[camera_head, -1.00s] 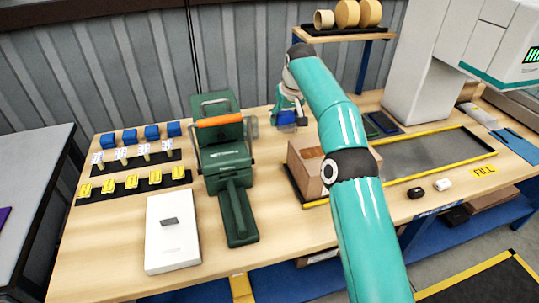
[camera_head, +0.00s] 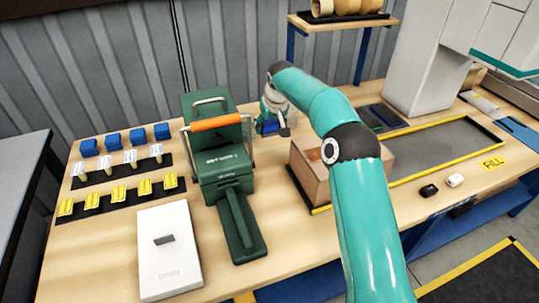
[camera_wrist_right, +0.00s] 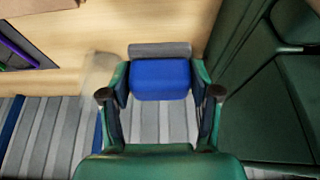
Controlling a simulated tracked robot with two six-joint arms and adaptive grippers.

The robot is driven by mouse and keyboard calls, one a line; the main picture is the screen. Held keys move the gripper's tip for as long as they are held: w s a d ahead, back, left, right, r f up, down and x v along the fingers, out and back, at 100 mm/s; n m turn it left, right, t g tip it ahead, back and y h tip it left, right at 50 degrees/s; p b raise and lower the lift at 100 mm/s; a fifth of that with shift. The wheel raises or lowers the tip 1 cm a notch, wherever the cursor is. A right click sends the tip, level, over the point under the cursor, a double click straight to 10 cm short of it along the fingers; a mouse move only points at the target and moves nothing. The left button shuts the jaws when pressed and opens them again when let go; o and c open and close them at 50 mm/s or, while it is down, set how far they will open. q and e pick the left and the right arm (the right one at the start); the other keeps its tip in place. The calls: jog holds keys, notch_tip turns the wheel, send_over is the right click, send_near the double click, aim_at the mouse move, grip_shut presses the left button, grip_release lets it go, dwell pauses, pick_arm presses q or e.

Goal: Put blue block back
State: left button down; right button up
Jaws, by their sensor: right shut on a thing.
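My right gripper (camera_head: 272,122) is shut on a blue block (camera_head: 270,127) just right of the green machine with the orange handle (camera_head: 215,123). In the right wrist view the blue block (camera_wrist_right: 160,80) sits between the two fingers of the right gripper (camera_wrist_right: 160,93), with a grey strip along its far side. Several other blue blocks (camera_head: 113,142) stand in a row at the back left of the table. My left gripper is not in view.
Rows of white pieces (camera_head: 130,156) and yellow pieces (camera_head: 118,192) lie on black strips at the left. A white case (camera_head: 169,265) lies in front. An open carton (camera_head: 315,183) stands by the yellow-edged grey area (camera_head: 430,150) at the right.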

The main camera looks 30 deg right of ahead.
aim_at(268, 156)
notch_tip(268, 156, down, 11)
jog(key=shift+r, duration=0.1)
dwell(0.3)
jog(key=o, duration=1)
jog(key=b+v, duration=0.1)
jog(key=v, duration=1.1)
jog(key=shift+s, duration=0.15)
